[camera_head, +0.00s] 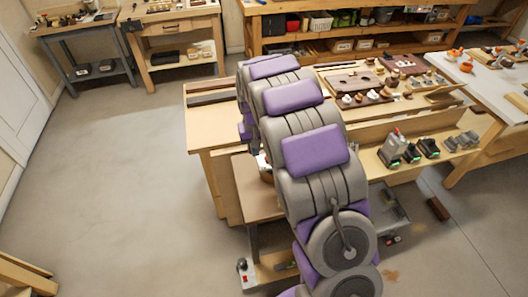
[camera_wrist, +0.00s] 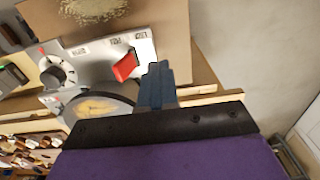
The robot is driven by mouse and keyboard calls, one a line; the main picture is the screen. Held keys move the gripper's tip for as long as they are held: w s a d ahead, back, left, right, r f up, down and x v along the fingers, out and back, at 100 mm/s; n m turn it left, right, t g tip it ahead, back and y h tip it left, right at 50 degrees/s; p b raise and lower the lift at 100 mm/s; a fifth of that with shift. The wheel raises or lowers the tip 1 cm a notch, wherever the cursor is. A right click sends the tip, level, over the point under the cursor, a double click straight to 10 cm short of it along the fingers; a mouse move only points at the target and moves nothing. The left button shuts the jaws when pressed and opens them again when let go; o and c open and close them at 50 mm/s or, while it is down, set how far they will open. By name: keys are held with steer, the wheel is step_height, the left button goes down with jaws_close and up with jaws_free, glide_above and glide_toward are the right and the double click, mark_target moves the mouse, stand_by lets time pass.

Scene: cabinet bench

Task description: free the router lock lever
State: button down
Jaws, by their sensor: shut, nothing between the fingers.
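In the wrist view a red lever (camera_wrist: 125,66) stands on a grey metal plate (camera_wrist: 88,62) with small printed labels. I take it to be the router lock lever; it leans at an angle. My gripper (camera_wrist: 157,72) has blue-grey fingers pressed together with nothing between them. The fingertips are just right of the red lever; whether they touch it I cannot tell. A dial with a dark knob (camera_wrist: 56,74) is on the left of the plate. In the head view my arm hides the gripper and the lever.
A round dark-rimmed opening (camera_wrist: 98,108) lies below the plate. A board with a sawdust pile (camera_wrist: 92,8) is above it. In the head view the workbench (camera_head: 205,130) carries trays and small parts, with chargers (camera_head: 428,148) on its right shelf. The floor at left (camera_head: 120,170) is clear.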

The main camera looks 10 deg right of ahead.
step_height(320, 180, up, 7)
steer(key=p, duration=0.3)
steer(key=shift+a, duration=0.35)
stand_by(0.6)
steer(key=shift+r, duration=0.1)
steer(key=s+d+r, duration=0.1)
steer(key=s+r, duration=0.3)
steer(key=s, duration=0.5)
steer(key=s+r, duration=0.5)
steer(key=s, duration=0.4)
steer(key=s+g, duration=0.1)
steer(key=s, duration=2.3)
steer(key=shift+g, duration=0.4)
